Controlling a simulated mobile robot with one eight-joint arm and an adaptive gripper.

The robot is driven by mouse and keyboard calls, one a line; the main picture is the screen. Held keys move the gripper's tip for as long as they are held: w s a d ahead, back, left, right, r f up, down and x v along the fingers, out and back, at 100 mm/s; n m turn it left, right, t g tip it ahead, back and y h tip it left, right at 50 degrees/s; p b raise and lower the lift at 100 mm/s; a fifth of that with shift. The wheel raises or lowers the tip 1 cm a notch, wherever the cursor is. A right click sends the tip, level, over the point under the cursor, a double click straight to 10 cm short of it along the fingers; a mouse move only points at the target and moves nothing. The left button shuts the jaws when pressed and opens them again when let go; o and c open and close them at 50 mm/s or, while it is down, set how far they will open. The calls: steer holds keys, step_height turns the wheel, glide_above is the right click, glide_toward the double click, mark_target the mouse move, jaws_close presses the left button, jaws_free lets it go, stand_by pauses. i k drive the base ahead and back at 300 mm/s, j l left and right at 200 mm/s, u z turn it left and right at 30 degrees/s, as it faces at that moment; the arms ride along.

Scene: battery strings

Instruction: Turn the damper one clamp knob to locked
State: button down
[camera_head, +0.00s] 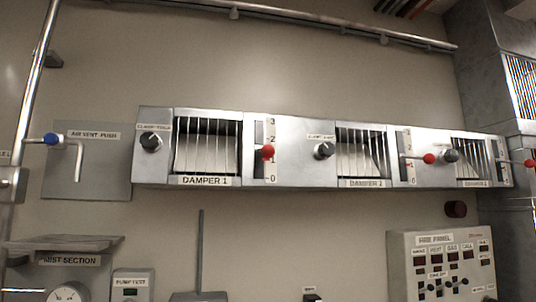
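The damper one clamp knob (151,142) is a dark round knob at the left end of the long grey damper panel on the wall. A small white label (154,127) sits just above it, too blurred to read fully. To its right is the barred window of damper 1 (207,147), with the plate "DAMPER 1" (205,181) below. A red-balled lever (267,152) stands beside a numbered scale, near the 1 to 2 marks. I cannot tell whether the knob is locked. My gripper is not in view.
Similar knobs serve damper 2 (324,150) and the third damper (450,155). A blue-knobbed air vent handle (50,139) sticks out at the left. A vertical pipe (38,75) runs nearby. A fire panel (443,266) is at lower right.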

mark_target(149, 140)
steer(key=u, duration=1.35)
